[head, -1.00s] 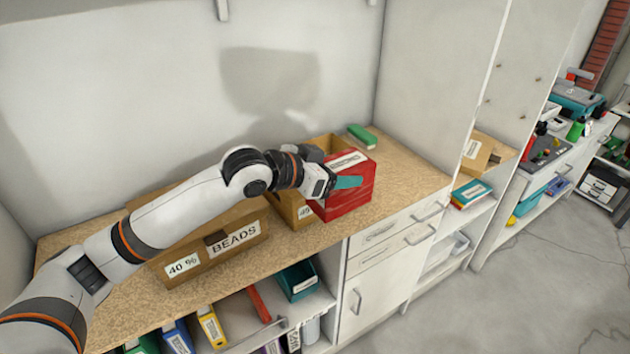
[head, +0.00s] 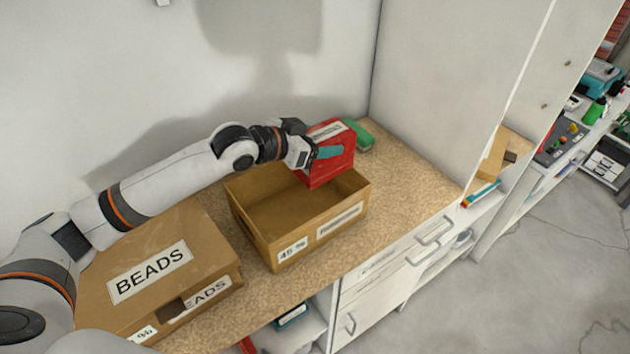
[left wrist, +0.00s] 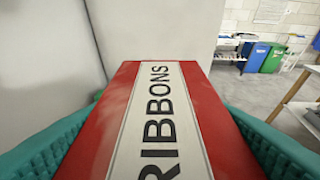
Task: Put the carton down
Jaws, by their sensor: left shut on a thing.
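The carton is a red box (head: 332,165) with a white label. In the left wrist view the carton (left wrist: 112,110) fills the middle and its label reads "RIBBONS". My left gripper (head: 328,152) is shut on it, with teal fingers on both sides of it. In the head view the carton appears at the back right corner of an open cardboard box (head: 292,260) marked "45 %". It overlaps that corner in the picture; I cannot tell whether it touches the box. My right gripper is not in view.
A large cardboard box marked "BEADS" (head: 205,255) stands at the left of the wooden counter. A green item (head: 360,137) lies behind the carton near the wall. The counter (head: 415,180) is clear to the right, up to a tall white side panel (head: 430,80).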

